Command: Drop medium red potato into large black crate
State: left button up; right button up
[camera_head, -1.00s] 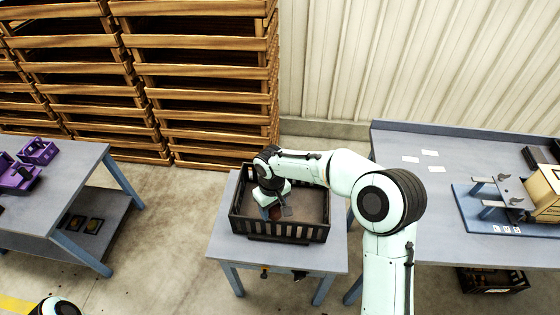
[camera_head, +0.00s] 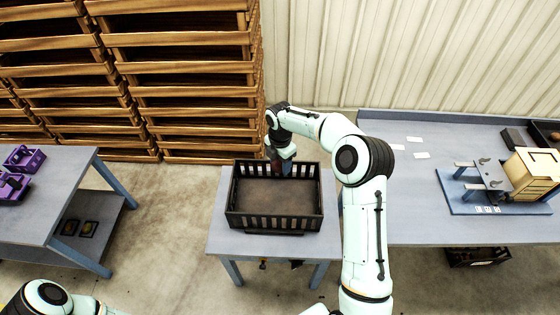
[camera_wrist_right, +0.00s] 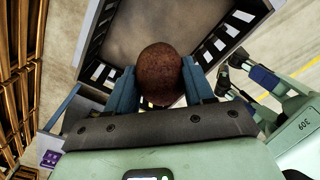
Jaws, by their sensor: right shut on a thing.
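The red-brown potato (camera_wrist_right: 160,74) sits between the blue fingers of my right gripper (camera_wrist_right: 161,82) in the right wrist view. The gripper is shut on it. The large black crate (camera_head: 276,222) stands on a small grey table, with slatted walls and a bare floor showing. In the head view my right gripper (camera_head: 280,165) is at the crate's far wall, near its middle; the potato is mostly hidden there. In the right wrist view the crate (camera_wrist_right: 228,32) opens beyond the potato.
The small table (camera_head: 219,236) has a narrow free edge around the crate. A larger grey table (camera_head: 420,190) at right holds a wooden box device (camera_head: 530,175) and white cards. A left table (camera_head: 50,185) holds purple items (camera_head: 18,170). Wooden crates (camera_head: 180,80) stack behind.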

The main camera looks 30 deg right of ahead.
pick_arm(q)
jog(key=s+f+b, duration=0.2)
jog(key=s+f, duration=0.1)
pick_arm(e)
notch_tip(320, 180, down, 6)
jog(key=shift+s+r, duration=0.1)
jog(key=shift+r, duration=0.05)
jog(key=o, duration=1.2)
jog(key=shift+c, duration=0.2)
pick_arm(q)
jog(key=shift+w+r+p, duration=0.7)
jog(key=shift+w+r, duration=0.25)
jog(key=shift+r, duration=0.1)
pick_arm(e)
notch_tip(320, 180, up, 13)
jog(key=shift+r, duration=0.2)
pick_arm(q)
jog(key=shift+s, duration=0.1)
pick_arm(e)
jog(key=shift+f, duration=0.1)
